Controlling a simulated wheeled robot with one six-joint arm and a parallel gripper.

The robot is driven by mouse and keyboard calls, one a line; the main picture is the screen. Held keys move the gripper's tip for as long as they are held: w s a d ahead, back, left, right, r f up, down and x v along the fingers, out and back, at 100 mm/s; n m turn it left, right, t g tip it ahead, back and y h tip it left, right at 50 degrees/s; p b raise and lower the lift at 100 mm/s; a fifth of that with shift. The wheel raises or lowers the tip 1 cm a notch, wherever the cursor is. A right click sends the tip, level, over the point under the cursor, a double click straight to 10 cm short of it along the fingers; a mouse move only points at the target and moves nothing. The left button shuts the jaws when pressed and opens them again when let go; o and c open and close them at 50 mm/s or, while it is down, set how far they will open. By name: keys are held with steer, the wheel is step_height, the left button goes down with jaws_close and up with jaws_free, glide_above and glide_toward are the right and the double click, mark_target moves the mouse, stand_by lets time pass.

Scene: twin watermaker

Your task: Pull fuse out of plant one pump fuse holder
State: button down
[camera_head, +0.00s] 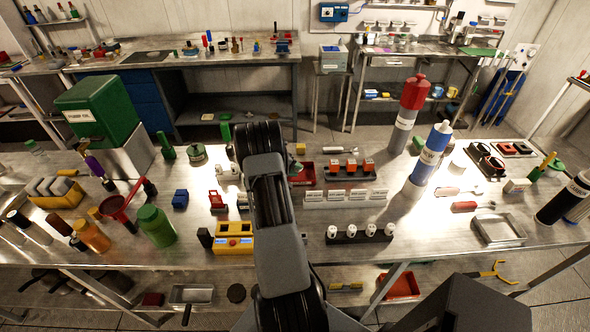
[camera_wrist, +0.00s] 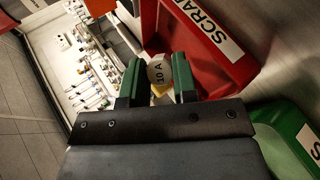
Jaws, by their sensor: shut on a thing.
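My gripper (camera_wrist: 158,82) shows in the wrist view with its green fingers closed on a pale round fuse (camera_wrist: 159,68) marked "10 A". A small yellow part shows just below the fuse, between the fingers. A red bin labelled "SCRAP" (camera_wrist: 215,45) lies beyond and to the right of the fingers. I cannot make out the plant one pump fuse holder in either view. In the head view my arm reaches forward over the bench, and its dark links hide the gripper and the fuse.
A green bin (camera_wrist: 290,125) stands at the lower right of the wrist view. In the head view the metal bench (camera_head: 385,263) is crowded. A yellow box (camera_head: 233,243) stands left of my arm, a red tray (camera_head: 302,181) and a rack of white pieces (camera_head: 357,239) right of it.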

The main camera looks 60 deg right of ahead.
steer(key=shift+f+b, duration=0.5)
steer(key=shift+b, duration=0.25)
steer(key=c, duration=0.8)
jaws_free()
steer(key=shift+f, duration=0.1)
